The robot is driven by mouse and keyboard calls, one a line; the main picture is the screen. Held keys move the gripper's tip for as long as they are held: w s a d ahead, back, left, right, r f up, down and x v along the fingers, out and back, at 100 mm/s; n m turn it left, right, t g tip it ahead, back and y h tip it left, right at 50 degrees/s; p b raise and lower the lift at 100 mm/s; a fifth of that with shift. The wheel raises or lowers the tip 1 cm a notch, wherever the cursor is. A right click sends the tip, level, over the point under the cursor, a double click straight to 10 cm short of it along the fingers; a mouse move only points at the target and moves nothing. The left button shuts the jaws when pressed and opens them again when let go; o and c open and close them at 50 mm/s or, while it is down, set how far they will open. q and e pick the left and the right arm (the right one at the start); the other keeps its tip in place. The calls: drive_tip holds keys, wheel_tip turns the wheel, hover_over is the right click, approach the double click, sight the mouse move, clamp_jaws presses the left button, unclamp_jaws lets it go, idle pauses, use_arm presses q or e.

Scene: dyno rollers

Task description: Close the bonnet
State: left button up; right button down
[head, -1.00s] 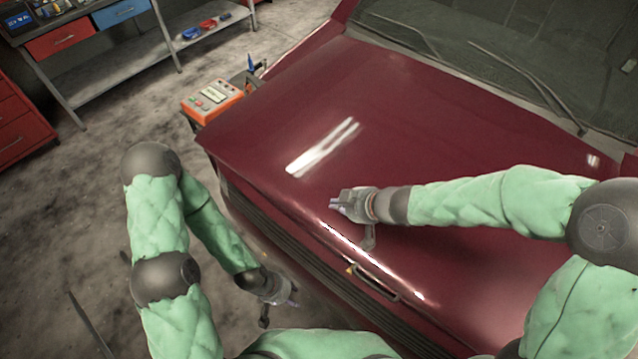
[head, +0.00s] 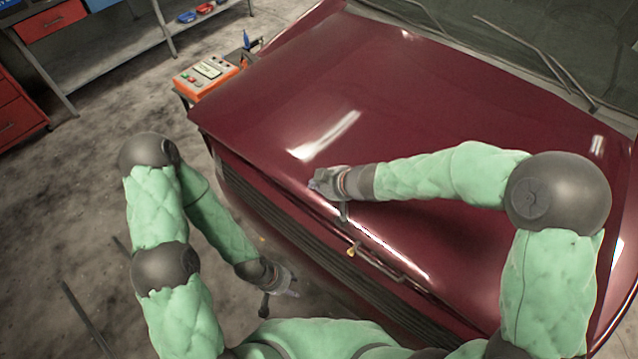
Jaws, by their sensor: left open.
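The dark red bonnet (head: 270,95) lies low over the front of the car, with a dark gap and grille below its front edge. A small latch or handle (head: 378,262) shows at that edge. My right gripper (head: 314,184) is over the bonnet near its front edge, at or just above the surface; I cannot tell whether it touches. Its fingers are too small to read. My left gripper (head: 292,291) hangs low in front of the car, open and empty, apart from the bonnet.
An orange control box (head: 206,75) stands beside the car's front corner. A grey shelf bench (head: 105,62) with drawers is at the back left, and a red cabinet (head: 18,110) is at the left edge. The concrete floor at left is mostly clear.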

use_arm(q)
drive_tip(key=shift+f, duration=0.4)
use_arm(e)
drive_tip(key=shift+f, duration=0.6)
